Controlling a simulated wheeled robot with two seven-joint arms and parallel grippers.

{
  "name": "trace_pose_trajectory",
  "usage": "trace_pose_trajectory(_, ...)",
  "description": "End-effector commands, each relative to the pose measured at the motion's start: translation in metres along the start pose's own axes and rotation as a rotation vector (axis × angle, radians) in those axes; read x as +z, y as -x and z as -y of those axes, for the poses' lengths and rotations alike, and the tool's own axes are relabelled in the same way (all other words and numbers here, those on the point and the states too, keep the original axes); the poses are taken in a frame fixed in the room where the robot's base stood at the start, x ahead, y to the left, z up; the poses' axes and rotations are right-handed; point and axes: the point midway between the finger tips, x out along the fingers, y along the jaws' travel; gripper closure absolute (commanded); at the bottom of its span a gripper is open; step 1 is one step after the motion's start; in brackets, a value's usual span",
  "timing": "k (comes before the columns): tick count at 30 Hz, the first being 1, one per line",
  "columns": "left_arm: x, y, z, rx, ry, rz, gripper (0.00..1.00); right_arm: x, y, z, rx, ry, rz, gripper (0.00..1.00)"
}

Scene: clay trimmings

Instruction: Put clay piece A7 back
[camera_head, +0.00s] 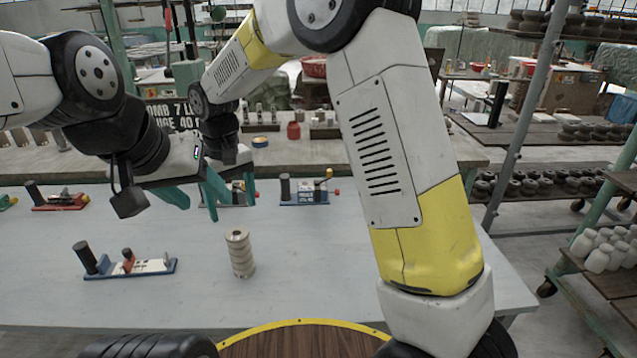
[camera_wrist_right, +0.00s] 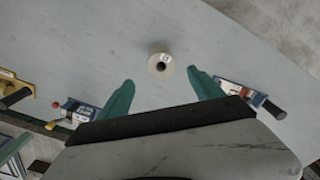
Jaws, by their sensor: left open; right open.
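A pale beige stack of round ribbed pieces (camera_head: 239,252) stands upright on the table, and its top with a central hole shows in the right wrist view (camera_wrist_right: 160,64). A small mark on its top is too small to read. I cannot tell which piece is A7. My left gripper (camera_head: 190,197) is open above the table, left of and beyond the stack. My right gripper (camera_head: 231,195) is open and empty, close beside the left one in the picture. In the right wrist view its green fingertips (camera_wrist_right: 160,78) are on either side of the stack, apart from it.
A blue-based fixture with a black post (camera_head: 125,266) stands left of the stack; another (camera_head: 305,195) stands behind right. A red-based fixture (camera_head: 58,201) is at far left. A black sign (camera_head: 174,116) is behind. The table (camera_head: 320,270) is clear right of the stack.

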Motion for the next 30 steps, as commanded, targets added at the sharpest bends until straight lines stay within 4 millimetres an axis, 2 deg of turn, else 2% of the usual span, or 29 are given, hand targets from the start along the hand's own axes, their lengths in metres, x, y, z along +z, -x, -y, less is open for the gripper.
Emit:
trace_pose_trajectory(5, 0.000, 0.000, 0.000, 0.000, 0.000, 0.000, 0.45, 0.031, 0.046, -0.040, -0.017, -0.078, -0.077, 0.24)
trace_pose_trajectory(9, 0.000, 0.000, 0.000, 0.000, 0.000, 0.000, 0.45, 0.082, 0.091, -0.081, -0.033, -0.174, -0.175, 0.24)
trace_pose_trajectory(15, 0.000, 0.000, 0.000, 0.000, 0.000, 0.000, 0.45, 0.167, 0.133, -0.119, -0.041, -0.313, -0.319, 0.24)
trace_pose_trajectory(21, 0.000, 0.000, 0.000, 0.000, 0.000, 0.000, 0.45, 0.248, 0.148, -0.133, -0.028, -0.443, -0.461, 0.24)
trace_pose_trajectory(24, 0.000, 0.000, 0.000, 0.000, 0.000, 0.000, 0.45, 0.276, 0.148, -0.133, -0.018, -0.490, -0.516, 0.24)
trace_pose_trajectory(27, 0.000, 0.000, 0.000, 0.000, 0.000, 0.000, 0.45, 0.294, 0.145, -0.131, -0.010, -0.523, -0.555, 0.24)
trace_pose_trajectory(30, 0.000, 0.000, 0.000, 0.000, 0.000, 0.000, 0.45, 0.303, 0.144, -0.130, -0.005, -0.539, -0.575, 0.24)
